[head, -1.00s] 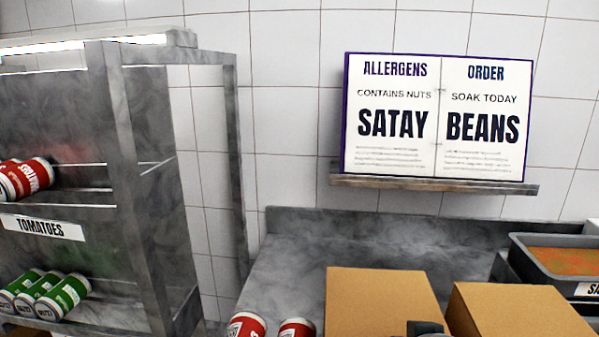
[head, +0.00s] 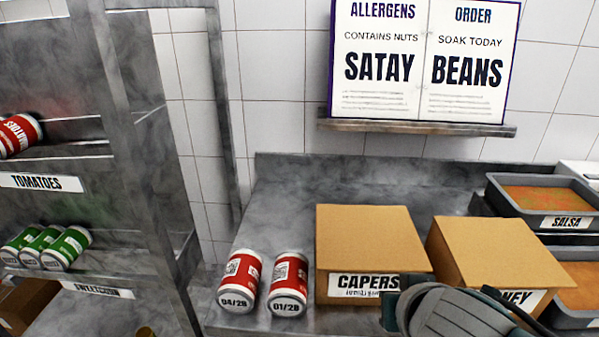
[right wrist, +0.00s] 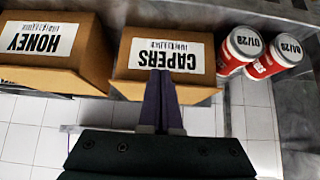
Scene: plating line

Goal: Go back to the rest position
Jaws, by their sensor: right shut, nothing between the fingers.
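My right gripper (right wrist: 162,80) shows in the right wrist view with its two dark fingers pressed together and nothing between them. Its fingertips overlap the lower edge of the capers box (right wrist: 125,64) in that view; I cannot tell whether they touch it. In the head view a grey, rounded part of my right arm (head: 450,316) is at the bottom, in front of the capers box (head: 362,232) and the honey box (head: 497,250), hiding parts of their labels. The fingers are not visible there. My left gripper is in no view.
Two red cans (head: 240,280) (head: 288,283) stand on the counter (head: 277,201) left of the boxes. A shelf rack (head: 133,150) with tomato cans and green cans is at the left. A salsa tub (head: 497,190) is at the right. An open sign (head: 425,60) stands on a wall ledge.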

